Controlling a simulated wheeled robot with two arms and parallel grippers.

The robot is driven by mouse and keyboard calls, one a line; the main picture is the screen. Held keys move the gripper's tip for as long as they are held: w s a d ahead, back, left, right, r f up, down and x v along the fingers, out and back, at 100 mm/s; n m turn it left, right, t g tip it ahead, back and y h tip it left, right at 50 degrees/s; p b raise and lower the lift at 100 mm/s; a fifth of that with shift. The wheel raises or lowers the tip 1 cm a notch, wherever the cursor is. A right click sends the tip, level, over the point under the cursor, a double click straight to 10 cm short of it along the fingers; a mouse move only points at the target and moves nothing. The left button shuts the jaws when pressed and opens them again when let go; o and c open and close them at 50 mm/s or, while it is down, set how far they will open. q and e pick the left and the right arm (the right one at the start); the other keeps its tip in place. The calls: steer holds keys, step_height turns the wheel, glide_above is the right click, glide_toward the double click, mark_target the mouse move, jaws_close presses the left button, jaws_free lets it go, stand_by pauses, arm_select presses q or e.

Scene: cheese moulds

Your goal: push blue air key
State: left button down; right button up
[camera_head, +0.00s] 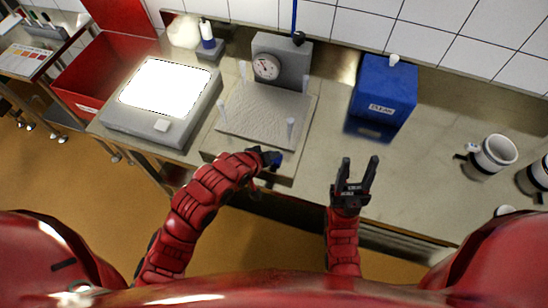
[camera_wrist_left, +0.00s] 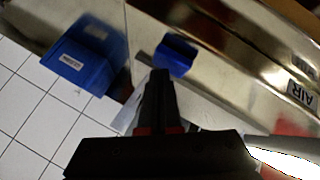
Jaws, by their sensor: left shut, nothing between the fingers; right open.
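The blue air key (camera_wrist_left: 176,54) is a small blue block on the metal front of the press in the left wrist view. An AIR label (camera_wrist_left: 302,93) is on the metal to its right. In the head view the key (camera_head: 277,161) is partly hidden by my left gripper (camera_head: 268,155), at the front edge of the press. My left gripper is shut and empty. In the left wrist view its fingertips (camera_wrist_left: 160,73) are just beside the key; I cannot tell if they touch. My right gripper (camera_head: 357,163) is open and empty, above the counter's front edge.
The press (camera_head: 262,112) has a gauge (camera_head: 267,67) and several upright pins. A grey light panel (camera_head: 200,122) stands left of it. A blue CLEAN box (camera_head: 383,92) stands to the right. White mugs (camera_head: 496,152) are at far right. The counter between box and mugs is clear.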

arm_select(q)
steer(key=shift+f, duration=0.3)
stand_by(0.5)
steer(key=shift+r, duration=0.8)
step_height(320, 180, up, 6)
steer(key=p, duration=0.3)
steer(key=shift+p, duration=0.35)
